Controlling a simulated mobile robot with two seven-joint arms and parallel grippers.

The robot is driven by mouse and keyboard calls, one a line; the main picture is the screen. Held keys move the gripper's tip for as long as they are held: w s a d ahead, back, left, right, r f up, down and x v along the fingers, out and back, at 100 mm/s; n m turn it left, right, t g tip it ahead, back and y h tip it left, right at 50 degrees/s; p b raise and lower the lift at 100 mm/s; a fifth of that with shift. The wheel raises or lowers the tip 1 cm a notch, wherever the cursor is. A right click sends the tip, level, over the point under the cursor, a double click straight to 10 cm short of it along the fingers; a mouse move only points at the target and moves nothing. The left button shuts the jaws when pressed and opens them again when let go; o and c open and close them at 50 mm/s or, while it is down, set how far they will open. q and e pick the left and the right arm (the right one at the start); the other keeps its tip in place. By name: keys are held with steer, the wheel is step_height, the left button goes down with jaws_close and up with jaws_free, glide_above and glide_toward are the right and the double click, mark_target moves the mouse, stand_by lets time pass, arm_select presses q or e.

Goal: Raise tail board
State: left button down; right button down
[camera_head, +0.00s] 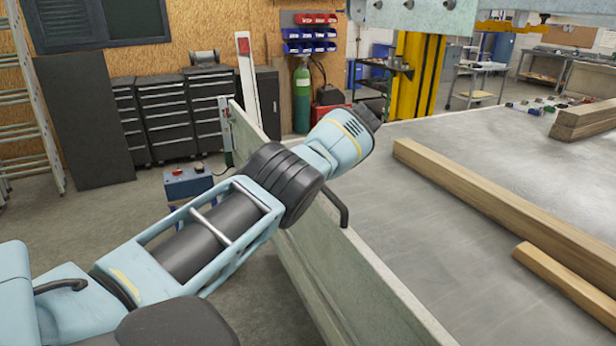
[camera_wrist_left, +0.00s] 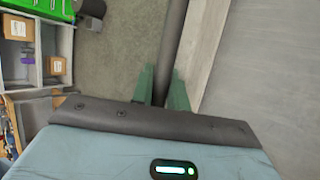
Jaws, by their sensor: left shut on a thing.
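The tail board (camera_head: 320,245) is a long grey-green panel along the near-left edge of the trailer bed (camera_head: 450,220). It stands up roughly on edge, and its exact angle is hard to tell. A dark bent bar handle (camera_head: 342,208) shows on its upper edge, partly hidden behind my left arm. In the left wrist view, the green fingers of my left gripper (camera_wrist_left: 162,82) stand on either side of the dark bar (camera_wrist_left: 171,45) and are shut on it. The fingers are hidden in the head view. My right gripper is not in view.
Wooden beams (camera_head: 490,205) lie on the trailer bed. A white post (camera_head: 248,80) stands beyond the panel's far end. A blue box (camera_head: 188,183) is left of the panel.

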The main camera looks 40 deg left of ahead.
arm_select(q)
steer(key=c, duration=1.5)
jaws_free()
steer(key=shift+w+r, duration=0.1)
steer(key=shift+r, duration=0.25)
steer(key=shift+c, duration=0.2)
steer(key=shift+o, duration=0.9)
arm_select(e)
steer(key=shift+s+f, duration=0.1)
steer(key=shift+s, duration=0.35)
arm_select(q)
steer(key=shift+f, duration=0.15)
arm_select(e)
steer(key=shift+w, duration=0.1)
arm_select(q)
steer(key=shift+s+f, duration=0.15)
steer(key=shift+s, duration=0.05)
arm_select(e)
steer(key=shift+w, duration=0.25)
